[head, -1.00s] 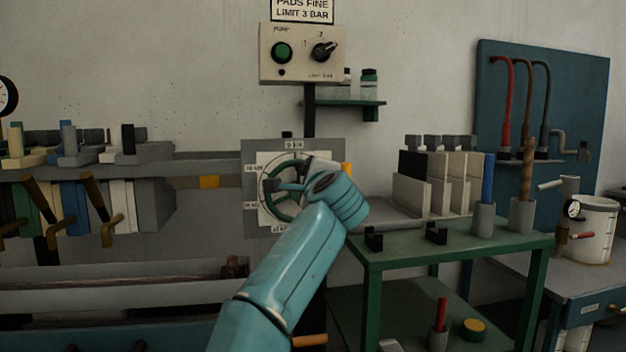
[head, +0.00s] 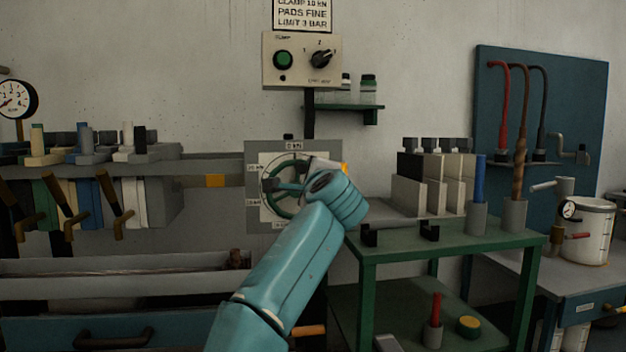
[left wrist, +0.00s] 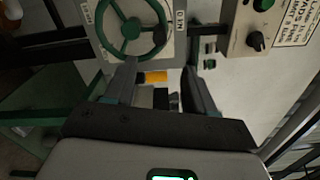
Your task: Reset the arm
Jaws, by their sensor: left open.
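A green handwheel (head: 290,187) sits on a square grey dial plate (head: 251,215) on the wall. It also shows in the left wrist view (left wrist: 131,27), with a dark knob (left wrist: 159,38) on its rim. My left arm reaches up from the bottom of the head view, and its gripper (head: 312,172) overlaps the wheel's right side. In the left wrist view the two dark fingers of the left gripper (left wrist: 160,85) are apart with nothing held between them. One fingertip lies near the rim; I cannot tell if it touches. My right gripper is not in view.
A control box (head: 302,60) with a green button and a dark knob is above the wheel. A green table (head: 455,238) with upright plates and holders stands right. A rack of clamped plates (head: 155,165) is left. A drawer (head: 60,330) is below.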

